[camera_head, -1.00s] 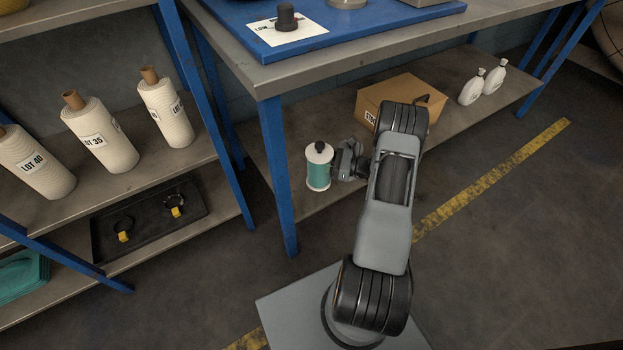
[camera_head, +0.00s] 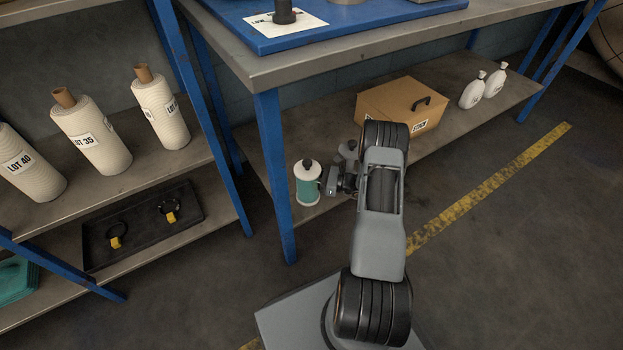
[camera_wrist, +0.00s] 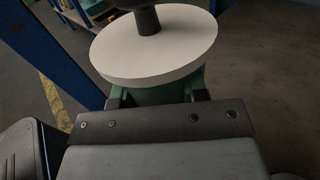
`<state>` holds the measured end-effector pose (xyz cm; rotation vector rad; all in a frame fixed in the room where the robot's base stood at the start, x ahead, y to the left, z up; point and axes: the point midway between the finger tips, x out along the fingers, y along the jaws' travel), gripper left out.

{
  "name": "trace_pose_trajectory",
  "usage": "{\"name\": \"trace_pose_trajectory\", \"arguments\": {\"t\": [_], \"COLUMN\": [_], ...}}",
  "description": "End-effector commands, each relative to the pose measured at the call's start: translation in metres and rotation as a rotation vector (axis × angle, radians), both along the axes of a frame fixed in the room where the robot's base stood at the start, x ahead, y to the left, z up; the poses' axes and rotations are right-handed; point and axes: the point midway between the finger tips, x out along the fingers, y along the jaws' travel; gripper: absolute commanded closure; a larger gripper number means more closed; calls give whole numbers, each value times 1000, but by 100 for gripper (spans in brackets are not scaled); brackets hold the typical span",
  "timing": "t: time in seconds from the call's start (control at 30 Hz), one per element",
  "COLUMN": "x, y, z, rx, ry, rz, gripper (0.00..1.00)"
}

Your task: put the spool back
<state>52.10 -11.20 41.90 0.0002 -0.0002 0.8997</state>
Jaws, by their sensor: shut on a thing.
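The spool (camera_head: 307,185) has a teal body, white end discs and a dark knob on top. It is upright at the front edge of the bench's lower shelf in the head view. My gripper (camera_head: 324,186) reaches it from the right and is shut on it. In the wrist view, the spool's white top disc (camera_wrist: 155,48) fills the upper middle, with the dark post rising from it. The gripper's fingers grip the teal body just below the disc. I cannot tell whether the spool's bottom touches the shelf. On the blue board above, a dark post (camera_head: 284,10) stands on a white card.
The lower shelf (camera_head: 270,135) also holds a cardboard box (camera_head: 392,100) and two white bottles (camera_head: 483,88). A blue table leg (camera_head: 275,175) stands just left of the spool. At left, a rack holds yarn cones (camera_head: 92,135) and a black tray (camera_head: 143,230).

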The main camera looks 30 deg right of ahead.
Motion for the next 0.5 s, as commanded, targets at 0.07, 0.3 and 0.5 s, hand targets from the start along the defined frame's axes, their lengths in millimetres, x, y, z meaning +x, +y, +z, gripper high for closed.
{"name": "trace_pose_trajectory", "arguments": {"t": [0.07, 0.3, 0.5], "x": [0, 0, 0], "y": [0, 0, 0], "z": [0, -2, -2], "rx": [0, 0, 0], "ry": [0, 0, 0], "rz": [0, 0, 0], "gripper": [89, 49, 34]}}
